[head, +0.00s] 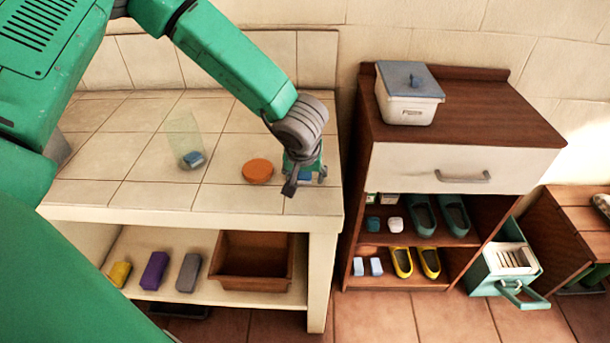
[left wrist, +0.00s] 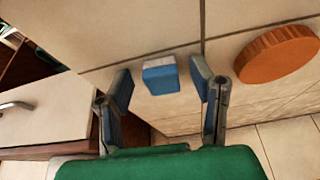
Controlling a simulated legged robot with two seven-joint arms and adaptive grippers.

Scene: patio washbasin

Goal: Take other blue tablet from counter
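A small blue tablet with a whitish edge (left wrist: 160,76) lies on the tiled counter (head: 150,195), near its right end. My left gripper (head: 305,183) is low over that end of the counter. In the left wrist view it is open, with one finger on each side of the tablet and a visible gap on both sides. In the head view this tablet is hidden behind the gripper or cannot be told from it. Another blue tablet (head: 193,158) is at the bottom of a clear glass (head: 184,130) standing on the counter. My right gripper is not in view.
An orange disc (head: 258,171) lies on the counter left of the gripper. A wooden cabinet (head: 490,110) stands to the right, with a lidded white box (head: 408,100) on top. The shelf below holds several bars and a brown tub (head: 250,283).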

